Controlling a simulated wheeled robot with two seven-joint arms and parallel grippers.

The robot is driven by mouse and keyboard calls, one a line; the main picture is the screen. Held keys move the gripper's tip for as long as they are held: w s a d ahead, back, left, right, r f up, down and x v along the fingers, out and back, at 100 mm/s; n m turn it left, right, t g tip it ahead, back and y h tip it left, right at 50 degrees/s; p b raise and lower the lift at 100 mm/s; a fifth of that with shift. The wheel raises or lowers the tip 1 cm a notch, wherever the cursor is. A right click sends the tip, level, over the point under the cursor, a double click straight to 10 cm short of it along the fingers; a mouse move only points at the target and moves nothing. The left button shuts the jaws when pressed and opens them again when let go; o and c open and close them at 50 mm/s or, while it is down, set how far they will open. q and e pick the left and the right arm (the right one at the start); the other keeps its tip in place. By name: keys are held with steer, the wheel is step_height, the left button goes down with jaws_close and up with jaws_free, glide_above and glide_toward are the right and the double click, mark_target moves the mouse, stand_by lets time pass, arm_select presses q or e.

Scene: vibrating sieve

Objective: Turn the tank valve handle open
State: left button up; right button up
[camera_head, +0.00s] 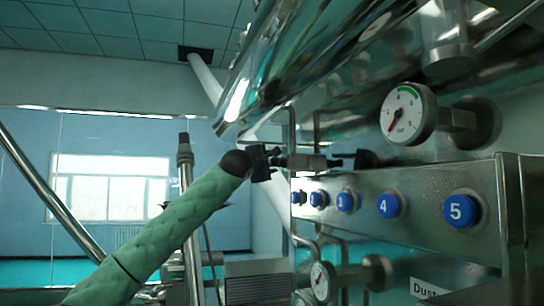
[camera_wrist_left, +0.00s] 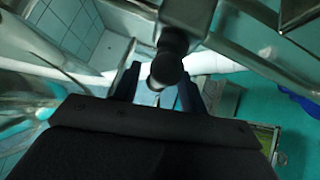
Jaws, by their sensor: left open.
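The valve handle shows in the wrist view as a dark rounded bar (camera_wrist_left: 168,68) hanging from a metal pipe. In the head view, a dark knob-like part (camera_head: 367,159) under the tank seems to be this handle. My left gripper (camera_head: 343,162) reaches toward it from the left, above the row of blue buttons. In the wrist view, the two dark fingers of the left gripper (camera_wrist_left: 157,84) are apart, with the handle's end between them. I cannot tell whether they touch it. My right gripper is out of view.
A steel control box (camera_head: 420,180) with several numbered blue buttons lies below and right of the gripper. A pressure gauge (camera_head: 408,113) sticks out above it, and a second gauge (camera_head: 321,281) sits below. The shiny tank (camera_head: 300,60) overhangs from above. Open room lies to the left.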

arm_select(q)
steer(key=shift+p+x, duration=0.3)
steer(key=shift+x, duration=0.5)
steer(key=shift+f, duration=0.1)
steer(key=shift+s, duration=0.1)
